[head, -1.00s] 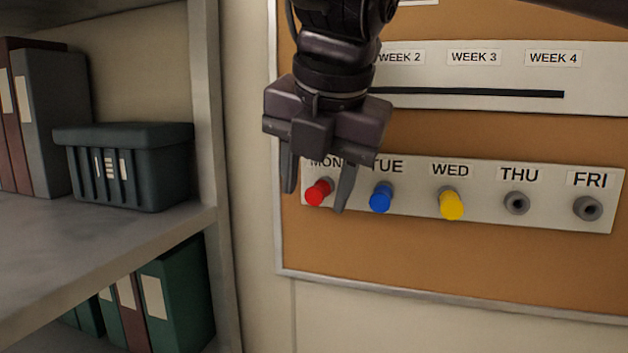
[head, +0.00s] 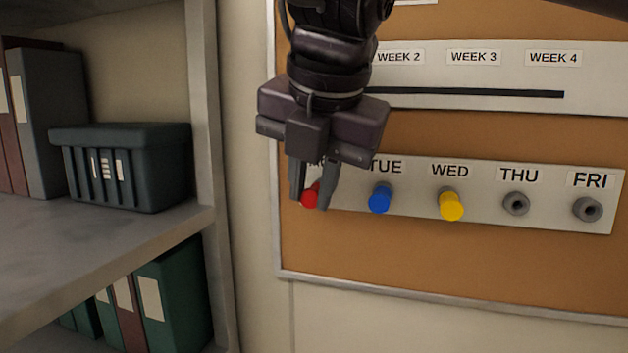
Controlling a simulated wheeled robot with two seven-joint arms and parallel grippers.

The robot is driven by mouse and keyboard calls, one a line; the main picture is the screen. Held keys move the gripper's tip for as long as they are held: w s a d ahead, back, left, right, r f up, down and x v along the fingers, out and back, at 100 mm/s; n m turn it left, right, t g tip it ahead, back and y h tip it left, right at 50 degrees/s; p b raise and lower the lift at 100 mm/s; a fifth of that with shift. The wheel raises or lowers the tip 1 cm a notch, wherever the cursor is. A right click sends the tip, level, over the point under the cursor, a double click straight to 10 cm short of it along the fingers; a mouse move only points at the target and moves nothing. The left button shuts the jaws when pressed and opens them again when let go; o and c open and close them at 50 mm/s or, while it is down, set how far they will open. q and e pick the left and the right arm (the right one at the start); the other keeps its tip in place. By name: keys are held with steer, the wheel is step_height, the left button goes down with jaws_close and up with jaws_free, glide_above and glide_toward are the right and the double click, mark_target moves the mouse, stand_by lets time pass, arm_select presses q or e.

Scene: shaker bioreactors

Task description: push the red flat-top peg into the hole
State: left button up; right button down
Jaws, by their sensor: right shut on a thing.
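The red flat-top peg (head: 310,197) is at the MON position, at the left end of the white day strip (head: 412,208) on the cork board. My right gripper (head: 311,203) comes down from above, its two fingers shut on the red peg's sides. The fingers hide most of the peg and the MON label. The hole behind the peg is hidden, so I cannot tell how deep the peg sits. My left gripper is not in view.
A blue peg (head: 381,199) is at TUE and a yellow peg (head: 451,205) at WED. The grey sockets at THU (head: 516,203) and FRI (head: 587,208) are empty. A shelf (head: 100,240) with a dark bin (head: 125,175) and binders stands at the left.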

steer(key=shift+s, duration=0.3)
steer(key=shift+s+a, duration=0.1)
steer(key=shift+s, duration=0.05)
steer(key=shift+s+a, duration=0.15)
steer(key=shift+s, duration=0.3)
steer(key=shift+s+a, duration=0.25)
steer(key=shift+s, duration=0.5)
steer(key=shift+s+a, duration=0.2)
steer(key=shift+s, duration=0.5)
steer(key=shift+w, duration=0.1)
